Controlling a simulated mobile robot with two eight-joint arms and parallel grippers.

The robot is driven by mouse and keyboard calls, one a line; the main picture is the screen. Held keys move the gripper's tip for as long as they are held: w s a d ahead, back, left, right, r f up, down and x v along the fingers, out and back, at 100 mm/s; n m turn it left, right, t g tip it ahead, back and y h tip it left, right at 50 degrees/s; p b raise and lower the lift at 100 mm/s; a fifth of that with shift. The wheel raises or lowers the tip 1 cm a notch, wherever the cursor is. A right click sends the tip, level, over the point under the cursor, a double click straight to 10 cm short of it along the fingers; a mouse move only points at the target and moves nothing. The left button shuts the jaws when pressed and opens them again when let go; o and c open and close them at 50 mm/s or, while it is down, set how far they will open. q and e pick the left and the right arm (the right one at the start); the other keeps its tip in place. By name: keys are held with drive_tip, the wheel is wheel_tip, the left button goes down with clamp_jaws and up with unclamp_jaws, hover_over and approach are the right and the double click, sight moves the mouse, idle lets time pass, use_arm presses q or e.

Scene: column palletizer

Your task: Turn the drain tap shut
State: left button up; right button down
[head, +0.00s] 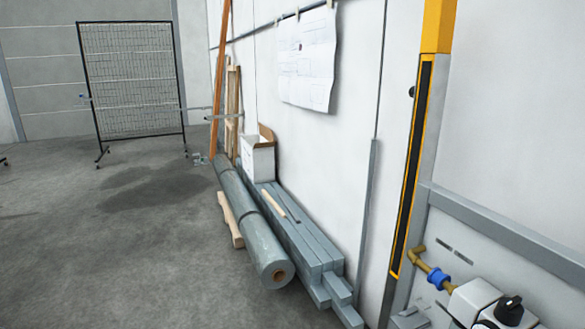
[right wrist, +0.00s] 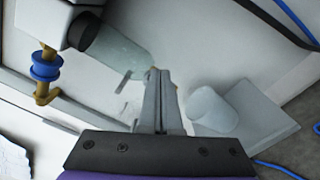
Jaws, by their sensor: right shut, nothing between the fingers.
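My right gripper (right wrist: 158,75) is shut and empty in the right wrist view. Its fingertips are close to the lower end of a translucent grey bowl (right wrist: 122,48); I cannot tell whether they touch. A small grey piece (right wrist: 124,80) and a bit of yellowish metal show at that end, partly beside the fingers; this may be the drain tap, but its setting is unclear. The bowl hangs from a white block with a black collar (right wrist: 88,30). In the head view the white block (head: 475,298) carries a black knob (head: 508,310). My left gripper is in neither view.
A brass pipe with a blue fitting (head: 438,278) runs into the block; the blue fitting also shows in the wrist view (right wrist: 45,68). A pale cylinder (right wrist: 212,108) is right of the fingers. A grey roll (head: 255,235) and grey beams (head: 300,245) lie along the wall.

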drive_tip(key=shift+w+r+p, duration=0.15)
drive_tip(key=shift+r+p, duration=0.25)
idle(0.5)
drive_tip(key=shift+w+a+r, duration=0.15)
drive_tip(key=shift+w+r, duration=0.05)
drive_tip(key=shift+w, duration=0.05)
idle(0.5)
drive_tip(key=p+v, duration=0.1)
drive_tip(key=v, duration=0.5)
drive_tip(key=shift+s+r, duration=0.25)
drive_tip(key=shift+r, duration=0.05)
